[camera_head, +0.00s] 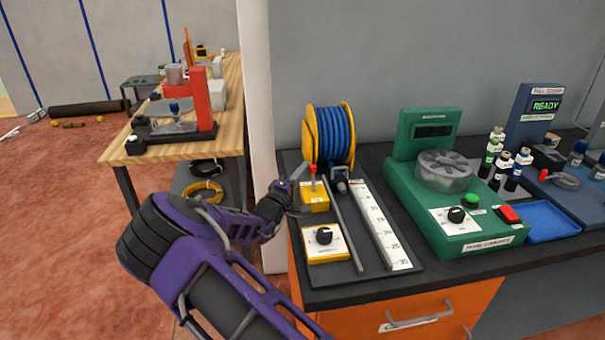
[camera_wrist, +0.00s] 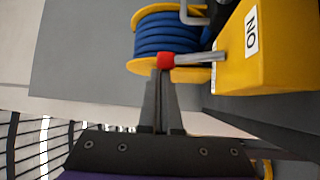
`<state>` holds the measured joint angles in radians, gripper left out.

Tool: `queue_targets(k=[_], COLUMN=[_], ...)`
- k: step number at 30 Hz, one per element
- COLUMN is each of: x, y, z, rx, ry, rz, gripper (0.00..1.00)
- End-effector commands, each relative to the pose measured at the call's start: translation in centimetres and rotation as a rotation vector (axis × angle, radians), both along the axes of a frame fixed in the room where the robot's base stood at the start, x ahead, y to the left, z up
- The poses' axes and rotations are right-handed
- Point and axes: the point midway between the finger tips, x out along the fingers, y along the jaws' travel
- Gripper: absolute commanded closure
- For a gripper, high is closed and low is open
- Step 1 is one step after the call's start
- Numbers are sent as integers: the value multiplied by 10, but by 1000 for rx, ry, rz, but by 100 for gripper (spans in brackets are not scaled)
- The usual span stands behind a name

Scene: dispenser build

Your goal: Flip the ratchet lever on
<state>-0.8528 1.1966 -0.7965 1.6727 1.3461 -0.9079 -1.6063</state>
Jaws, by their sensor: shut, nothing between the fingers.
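The ratchet lever is a grey rod (camera_wrist: 200,58) with a red knob (camera_wrist: 166,60), standing out from a yellow box (camera_wrist: 265,45). The box bears a white label reading "ON", rotated in the wrist view. In the head view the yellow box (camera_head: 314,199) sits on the dark bench mat, and the red knob (camera_head: 312,168) is at the top of the upright-looking rod. My gripper (camera_wrist: 161,74) is shut and empty, its fingertips at the red knob; I cannot tell whether they touch. In the head view my gripper (camera_head: 301,170) is just left of the lever.
A blue hose reel (camera_head: 337,133) in a yellow frame stands behind the box. A yellow-edged dial box (camera_head: 325,244), a thin rod and a white ruler (camera_head: 380,222) lie nearby. A green machine (camera_head: 440,200) stands to the right. A wall post (camera_head: 256,110) rises close on the left.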

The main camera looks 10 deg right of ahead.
Motion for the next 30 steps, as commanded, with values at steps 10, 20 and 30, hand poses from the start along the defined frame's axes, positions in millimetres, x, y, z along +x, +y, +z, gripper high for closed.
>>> queue_targets(k=[10, 20, 30], x=[-11, -29, -40], y=[-1, -1, -2], z=[-5, 1, -2], rx=[0, 2, 0], ry=[-162, -218, -215], rz=[-2, -4, -3], gripper=[100, 100, 100])
